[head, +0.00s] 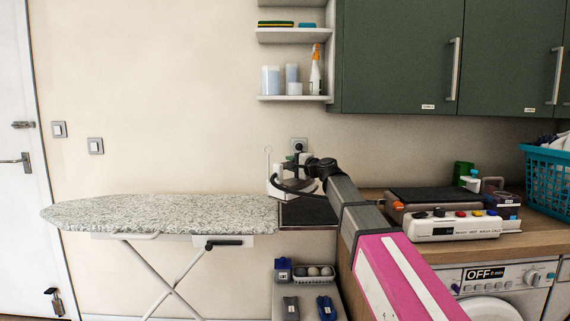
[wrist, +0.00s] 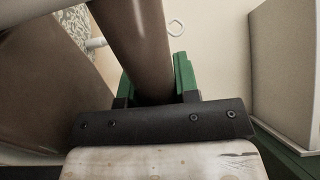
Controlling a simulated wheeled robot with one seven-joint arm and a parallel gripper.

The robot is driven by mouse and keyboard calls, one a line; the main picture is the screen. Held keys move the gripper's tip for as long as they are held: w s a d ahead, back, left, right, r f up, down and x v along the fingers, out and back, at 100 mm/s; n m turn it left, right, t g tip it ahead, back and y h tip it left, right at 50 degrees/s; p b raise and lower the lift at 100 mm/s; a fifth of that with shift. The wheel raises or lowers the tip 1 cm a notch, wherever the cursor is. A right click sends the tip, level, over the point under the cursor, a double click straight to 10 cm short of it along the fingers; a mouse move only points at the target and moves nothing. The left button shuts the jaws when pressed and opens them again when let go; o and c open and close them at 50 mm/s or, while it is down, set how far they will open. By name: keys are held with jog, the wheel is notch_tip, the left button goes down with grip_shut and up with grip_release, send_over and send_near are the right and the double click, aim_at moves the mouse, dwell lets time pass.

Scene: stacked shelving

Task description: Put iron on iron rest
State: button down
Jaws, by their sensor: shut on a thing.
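The ironing board (head: 165,212) has a speckled grey cover and stands against the wall. The iron rest (head: 308,213) is a dark flat plate at the board's right end. The iron (head: 276,184) is pale and appears tilted up over the left edge of the rest; I cannot tell whether it touches it. My gripper (head: 303,176) is at the iron, partly hidden by my arm. In the wrist view my gripper (wrist: 156,82) has its green fingers on both sides of the iron's brownish handle (wrist: 138,45), shut on it.
Green cabinets (head: 400,60) and small wall shelves (head: 295,98) hang above. A low shelf with small items (head: 305,290) stands below the rest. The board top is clear.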

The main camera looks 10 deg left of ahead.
jog(key=w+d+f, duration=0.2)
jog(key=w, duration=0.1)
jog(key=w+d+f, duration=0.1)
jog(key=shift+w+d+f, duration=0.1)
jog(key=shift+w+d, duration=0.05)
jog(key=shift+w, duration=0.15)
jog(key=shift+f, duration=2.1)
jog(key=c, duration=0.8)
grip_release()
jog(key=shift+f, duration=0.1)
jog(key=shift+c, duration=0.2)
jog(key=v, duration=1.2)
jog(key=shift+s, duration=0.15)
